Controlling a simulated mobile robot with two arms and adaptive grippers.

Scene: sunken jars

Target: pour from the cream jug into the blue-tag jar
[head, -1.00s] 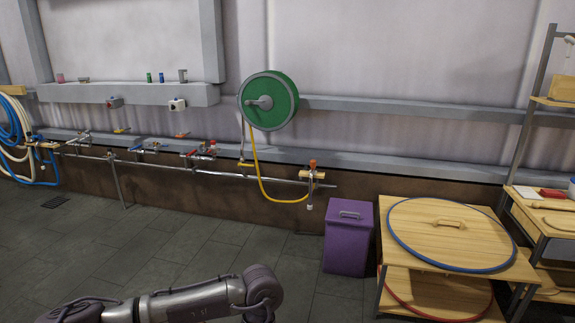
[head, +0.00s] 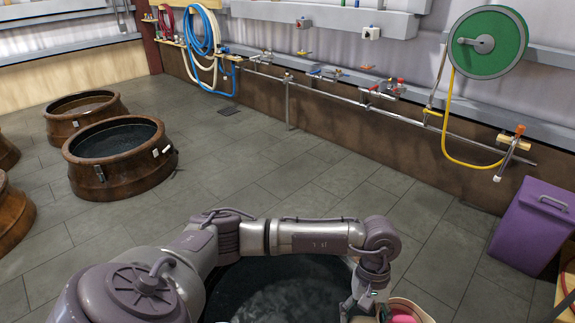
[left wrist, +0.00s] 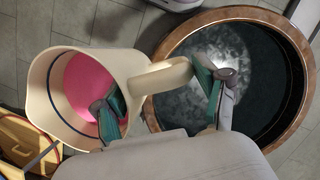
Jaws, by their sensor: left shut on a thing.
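The cream jug (left wrist: 48,95), with pink contents (left wrist: 88,82) inside, shows in the left wrist view. A small part of it (head: 409,304) shows at the bottom edge of the head view. My left gripper (left wrist: 163,102) is shut on the jug's handle (left wrist: 160,76). The jug is beside a brown-rimmed jar (left wrist: 303,60) holding dark, cloudy liquid. This jar also shows in the head view (head: 290,290), largely behind my left arm. No tag colour is visible on it, so I cannot tell whether it is the blue-tag jar. My right gripper is not in view.
Several brown jars stand at the left, one (head: 125,180) with pale tags. A purple bin (head: 535,225) is at the right. Hoses, a pipe with taps and a green reel (head: 487,42) line the wall. The tiled floor (head: 240,150) between is clear.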

